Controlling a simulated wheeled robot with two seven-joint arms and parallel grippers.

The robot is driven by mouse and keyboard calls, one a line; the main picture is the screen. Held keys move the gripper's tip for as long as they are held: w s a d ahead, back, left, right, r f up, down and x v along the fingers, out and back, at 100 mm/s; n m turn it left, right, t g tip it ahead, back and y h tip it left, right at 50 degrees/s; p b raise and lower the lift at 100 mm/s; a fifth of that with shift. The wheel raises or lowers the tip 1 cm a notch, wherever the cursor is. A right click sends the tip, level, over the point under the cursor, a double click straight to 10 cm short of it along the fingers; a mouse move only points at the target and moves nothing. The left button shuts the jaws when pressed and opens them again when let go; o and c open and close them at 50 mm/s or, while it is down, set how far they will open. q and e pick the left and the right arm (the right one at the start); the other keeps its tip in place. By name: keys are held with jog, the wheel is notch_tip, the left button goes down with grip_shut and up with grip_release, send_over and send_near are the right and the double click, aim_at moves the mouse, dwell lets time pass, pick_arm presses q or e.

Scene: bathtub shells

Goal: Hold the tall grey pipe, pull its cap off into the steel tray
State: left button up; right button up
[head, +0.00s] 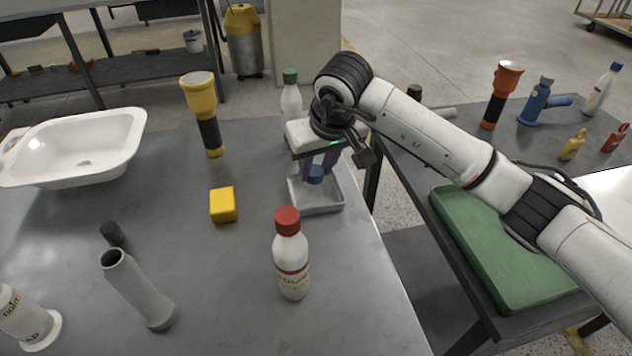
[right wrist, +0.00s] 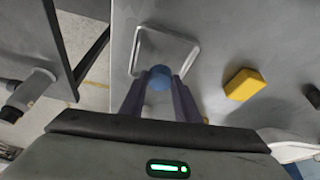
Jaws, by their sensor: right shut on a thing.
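The tall grey pipe (head: 138,290) stands at the lower left of the table in the head view, its open top showing a dark hole. My right gripper (head: 318,168) is shut on a small blue cap (head: 315,175), held over the steel tray (head: 318,208). In the right wrist view the blue cap (right wrist: 160,78) sits between the fingertips, with the tray (right wrist: 168,32) beyond it. I cannot tell whether the cap touches the tray floor. My left gripper is not in view, and nothing is seen holding the pipe.
A red-capped bottle (head: 291,262) stands in front of the tray. A yellow block (head: 223,205), a yellow flashlight (head: 205,115) and a green-capped bottle (head: 291,98) are nearby. A dark cylinder (head: 112,234) is just behind the pipe. A white basin (head: 80,150) is at the left.

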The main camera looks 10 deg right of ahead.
aim_at(318, 176)
jog(key=shift+f, duration=2.05)
jog(key=shift+f, duration=0.1)
jog(key=shift+f, duration=0.2)
jog(key=o, duration=1.2)
jog(key=shift+r, duration=0.1)
jog(key=shift+c, duration=0.2)
jog(key=shift+r, duration=0.1)
jog(key=shift+r, duration=0.25)
jog(key=v, duration=1.1)
jog(key=shift+s+r, duration=0.25)
jog(key=shift+s, duration=0.05)
